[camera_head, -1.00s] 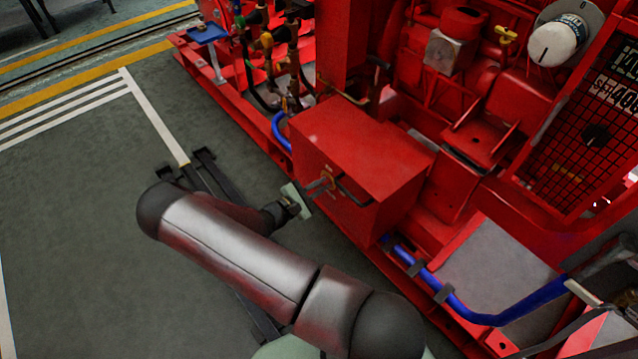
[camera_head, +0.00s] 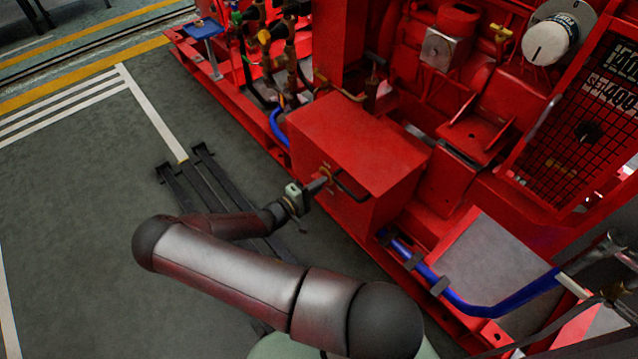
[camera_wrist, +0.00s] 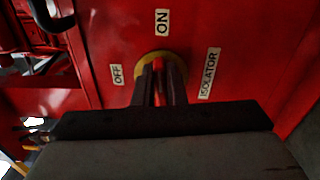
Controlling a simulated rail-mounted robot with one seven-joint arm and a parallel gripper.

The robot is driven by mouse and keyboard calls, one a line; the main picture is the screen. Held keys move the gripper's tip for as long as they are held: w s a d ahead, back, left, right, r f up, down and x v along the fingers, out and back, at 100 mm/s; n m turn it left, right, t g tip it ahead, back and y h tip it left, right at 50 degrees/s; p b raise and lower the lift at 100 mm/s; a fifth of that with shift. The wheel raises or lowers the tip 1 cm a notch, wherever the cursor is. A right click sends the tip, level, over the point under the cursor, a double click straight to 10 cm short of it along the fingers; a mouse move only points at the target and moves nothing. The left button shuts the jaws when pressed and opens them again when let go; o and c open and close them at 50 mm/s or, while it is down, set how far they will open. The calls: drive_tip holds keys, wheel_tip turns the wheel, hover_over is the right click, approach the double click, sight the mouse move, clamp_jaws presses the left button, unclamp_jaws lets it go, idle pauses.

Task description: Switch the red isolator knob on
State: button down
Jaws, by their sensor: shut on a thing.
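The red isolator knob (camera_wrist: 159,76) sits on a yellow round plate (camera_wrist: 146,57) on the front of a red box (camera_head: 350,145). An ON label (camera_wrist: 162,22) stands above the plate in the wrist view. An OFF label (camera_wrist: 116,75) is at its left and an ISOLATOR label (camera_wrist: 209,73) at its right. My gripper (camera_wrist: 160,85) is shut on the knob, with a finger on each side. The fingers hide much of the knob, so its exact pointing is hard to tell. In the head view my gripper (camera_head: 318,187) meets the box front.
A dark handle (camera_head: 352,190) sticks out of the box front, just right of my gripper. A blue pipe (camera_head: 460,303) runs low along the red frame at the right. Open grey floor (camera_head: 80,210) lies to the left.

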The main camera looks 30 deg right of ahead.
drive_tip(key=shift+f+m, duration=0.1)
drive_tip(key=shift+m, duration=0.4)
drive_tip(key=c, duration=1.5)
unclamp_jaws()
drive_tip(key=p+v, duration=0.2)
drive_tip(key=v, duration=1.5)
drive_tip(key=shift+a, duration=0.25)
